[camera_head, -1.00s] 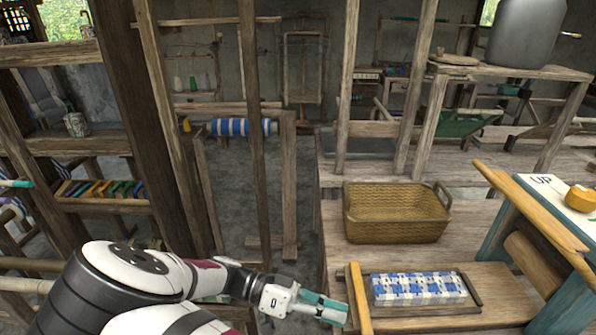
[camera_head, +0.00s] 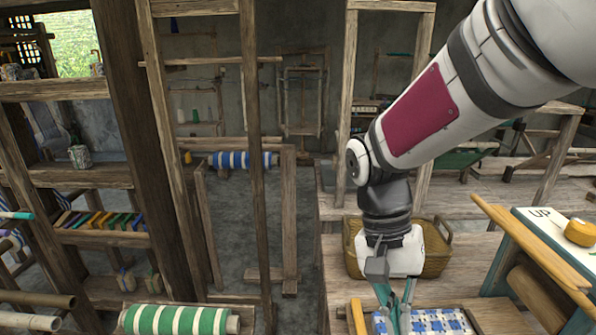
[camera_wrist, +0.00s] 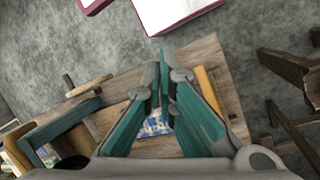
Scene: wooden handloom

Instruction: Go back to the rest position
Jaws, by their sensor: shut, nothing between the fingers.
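My gripper (camera_head: 394,310) is at the lower middle right of the head view, pointing down, with teal fingers shut and nothing between them. It hangs in front of a woven basket (camera_head: 437,250) and over a blue and white checked cloth (camera_head: 440,322), hiding part of both. In the wrist view the fingers of my gripper (camera_wrist: 162,62) come together at the tips, and a bit of the checked cloth (camera_wrist: 153,125) shows between them. My arm crosses the upper right of the head view.
A green striped roll (camera_head: 175,319) lies at the lower left, and a blue striped roll (camera_head: 243,160) sits farther back. Upright wooden posts (camera_head: 256,200) stand left of my gripper. Grey floor (camera_head: 232,235) shows between the frames.

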